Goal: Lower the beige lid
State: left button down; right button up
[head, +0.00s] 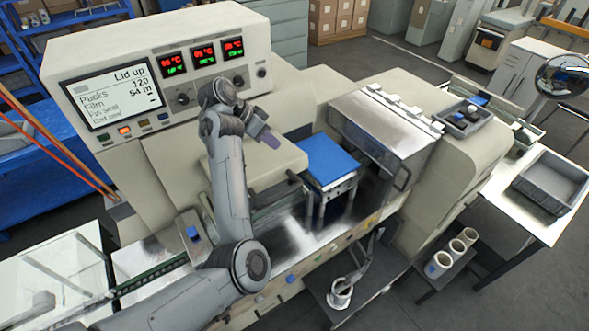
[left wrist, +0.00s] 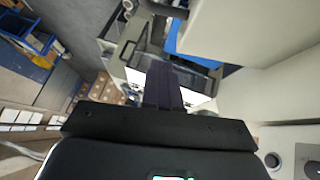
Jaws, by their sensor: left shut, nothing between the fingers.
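The beige lid (head: 278,165) is on the wrapper below the control panel, just beyond my left forearm. A dark handle-like part (head: 294,176) is at its front right corner. The panel screen (head: 110,88) reads "Lid up". My left gripper (head: 268,137) is over the lid's upper side, its fingers shut and empty; contact cannot be told. In the left wrist view the closed dark fingers (left wrist: 163,88) point ahead, with a beige machine part (left wrist: 250,30) at the upper right. My arm hides the lid's left part. My right gripper is not in view.
A blue-topped block (head: 329,158) stands right of the lid, beside a clear guard (head: 385,125) with a metal frame. A grey bin (head: 552,181) sits on the right table.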

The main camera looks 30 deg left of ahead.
pick_arm(q)
jog(key=shift+f, duration=0.1)
jog(key=x, duration=0.9)
jog(key=f, duration=0.2)
jog(key=f+p, duration=0.1)
jog(key=shift+s+d, duration=0.2)
jog(key=shift+d, duration=0.1)
jog(key=shift+s+f, duration=0.15)
jog(key=shift+f, duration=0.6)
jog(key=shift+f, duration=0.15)
